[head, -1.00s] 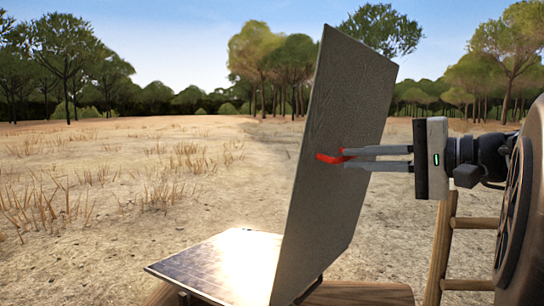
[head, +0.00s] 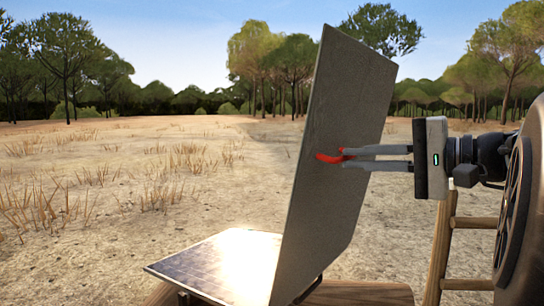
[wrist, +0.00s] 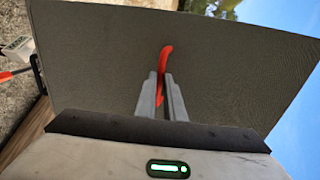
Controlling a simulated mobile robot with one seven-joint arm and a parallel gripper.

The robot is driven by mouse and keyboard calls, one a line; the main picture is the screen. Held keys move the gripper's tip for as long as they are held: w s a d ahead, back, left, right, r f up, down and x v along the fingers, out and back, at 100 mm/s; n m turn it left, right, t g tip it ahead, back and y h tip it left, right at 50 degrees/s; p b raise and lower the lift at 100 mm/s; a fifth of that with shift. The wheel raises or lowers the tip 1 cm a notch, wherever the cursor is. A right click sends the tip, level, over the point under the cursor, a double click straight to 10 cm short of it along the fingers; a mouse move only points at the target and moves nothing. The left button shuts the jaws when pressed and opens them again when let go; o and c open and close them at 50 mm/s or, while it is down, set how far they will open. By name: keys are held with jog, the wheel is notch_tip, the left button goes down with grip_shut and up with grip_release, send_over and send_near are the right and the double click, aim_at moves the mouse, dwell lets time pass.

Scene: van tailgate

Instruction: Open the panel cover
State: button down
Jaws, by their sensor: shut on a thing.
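The grey panel cover (head: 345,120) stands steeply upright, leaning a little to the right at its top, in the head view. It fills much of the wrist view (wrist: 230,80). A red curved handle (head: 328,158) sits on its face, and also shows in the wrist view (wrist: 166,56). My gripper (head: 346,158) reaches in from the right and is shut on the red handle. The fingers hide part of the handle. The solar panel (head: 215,262) lies nearly flat at the cover's lower left, with bright glare on it.
A wooden ladder-like frame (head: 440,250) stands at the right below my arm. Wooden boards (head: 355,293) lie under the cover's lower edge. Open dry ground (head: 130,210) spreads to the left, with trees far behind.

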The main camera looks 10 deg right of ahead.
jog(key=c, duration=1.8)
grip_release()
jog(key=shift+c, duration=0.2)
jog(key=p+v, duration=1.4)
jog(key=v, duration=0.3)
jog(key=shift+s+p, duration=0.2)
jog(key=shift+p, duration=0.1)
jog(key=shift+d+f, duration=0.1)
